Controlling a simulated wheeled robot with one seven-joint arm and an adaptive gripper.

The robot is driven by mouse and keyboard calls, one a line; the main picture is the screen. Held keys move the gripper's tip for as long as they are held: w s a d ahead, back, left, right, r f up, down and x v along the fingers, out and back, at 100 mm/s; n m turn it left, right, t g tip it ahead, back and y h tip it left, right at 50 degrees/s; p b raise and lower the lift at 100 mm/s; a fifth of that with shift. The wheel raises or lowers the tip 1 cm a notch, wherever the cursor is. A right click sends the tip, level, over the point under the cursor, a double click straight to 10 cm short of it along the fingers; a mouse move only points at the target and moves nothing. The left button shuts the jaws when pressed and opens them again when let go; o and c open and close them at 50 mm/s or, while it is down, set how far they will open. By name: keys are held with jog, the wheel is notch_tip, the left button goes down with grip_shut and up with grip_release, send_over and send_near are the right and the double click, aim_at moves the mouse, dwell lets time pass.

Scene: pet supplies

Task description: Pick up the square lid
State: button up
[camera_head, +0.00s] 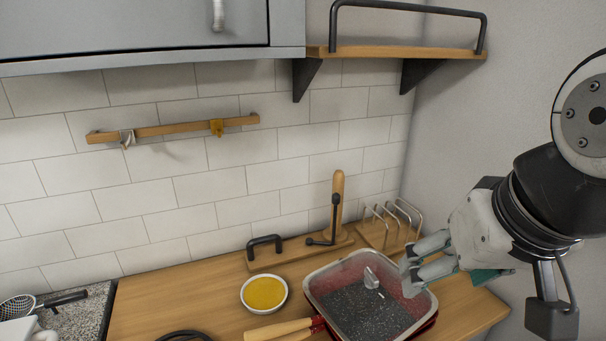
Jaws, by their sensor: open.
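The square lid (345,300) is see-through with a pale rim and a small silver knob (371,279) on top. It appears to lie on a square red pan (431,325) at the front of the wooden counter, with the pan's dark speckled inside showing through. My gripper (406,274) reaches in from the right, its fingers apart and pointing left toward the knob. The fingers overlap the lid's right side in the picture. They appear empty, and I cannot tell their height above the lid.
A wooden handle (280,329) juts left from the pan. A bowl of yellow contents (264,293) stands left of it. Behind are a board with a black handle (265,243), a wooden upright holder (338,200) and a metal rack (392,222). A shelf (400,52) hangs above.

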jog(key=w+f+m+g, duration=0.25)
jog(key=w+m, duration=0.55)
jog(key=w, duration=0.4)
jog(key=m+g, duration=0.3)
jog(key=m, duration=0.5)
send_over(372, 274)
notch_tip(372, 274, down, 8)
jog(key=f, duration=0.8)
jog(key=shift+w+a+p, duration=0.15)
jog(key=shift+w+p, duration=0.1)
jog(key=shift+p, duration=0.1)
jog(key=f, duration=0.2)
jog(key=f+p, duration=0.1)
jog(key=f, duration=0.1)
jog(key=shift+s, duration=0.35)
jog(key=shift+w+f, duration=0.15)
jog(key=shift+f, duration=0.55)
grip_shut()
